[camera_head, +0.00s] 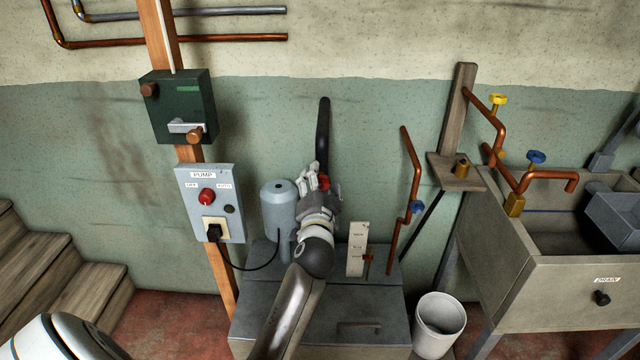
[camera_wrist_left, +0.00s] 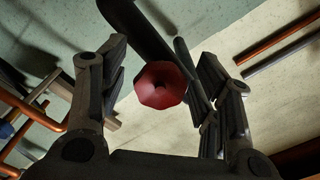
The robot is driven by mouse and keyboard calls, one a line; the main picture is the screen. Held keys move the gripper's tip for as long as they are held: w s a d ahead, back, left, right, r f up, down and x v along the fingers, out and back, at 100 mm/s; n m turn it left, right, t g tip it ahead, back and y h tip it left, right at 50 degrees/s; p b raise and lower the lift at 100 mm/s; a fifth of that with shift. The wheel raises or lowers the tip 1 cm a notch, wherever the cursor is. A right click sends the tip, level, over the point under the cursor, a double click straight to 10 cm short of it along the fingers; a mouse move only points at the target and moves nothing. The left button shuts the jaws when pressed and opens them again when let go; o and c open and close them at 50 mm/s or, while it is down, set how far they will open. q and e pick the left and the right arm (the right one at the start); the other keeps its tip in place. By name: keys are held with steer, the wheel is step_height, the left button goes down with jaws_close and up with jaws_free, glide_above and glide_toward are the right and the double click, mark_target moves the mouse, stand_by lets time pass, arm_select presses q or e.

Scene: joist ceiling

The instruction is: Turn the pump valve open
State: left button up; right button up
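The pump valve shows as a red handle (camera_head: 324,183) at the lower part of a dark upright pipe (camera_head: 323,135) on the wall. In the left wrist view it is a red, many-sided knob (camera_wrist_left: 161,86). My left gripper (camera_head: 317,179) is up at the valve and partly covers it in the head view. In the wrist view the left gripper's fingers (camera_wrist_left: 160,72) are apart, one on each side of the knob, with narrow gaps showing. I cannot tell whether either finger touches it. My right gripper is not in view.
Left of the valve are a grey pump tank (camera_head: 278,205) and a control box labelled PUMP (camera_head: 209,203). A grey lidded box (camera_head: 352,316) stands below. To the right are a copper pipe (camera_head: 414,165), a bucket (camera_head: 440,322) and a sink (camera_head: 560,290).

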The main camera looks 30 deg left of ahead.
arm_select(q)
steer(key=v, duration=0.7)
steer(key=shift+s+d, duration=0.2)
stand_by(0.5)
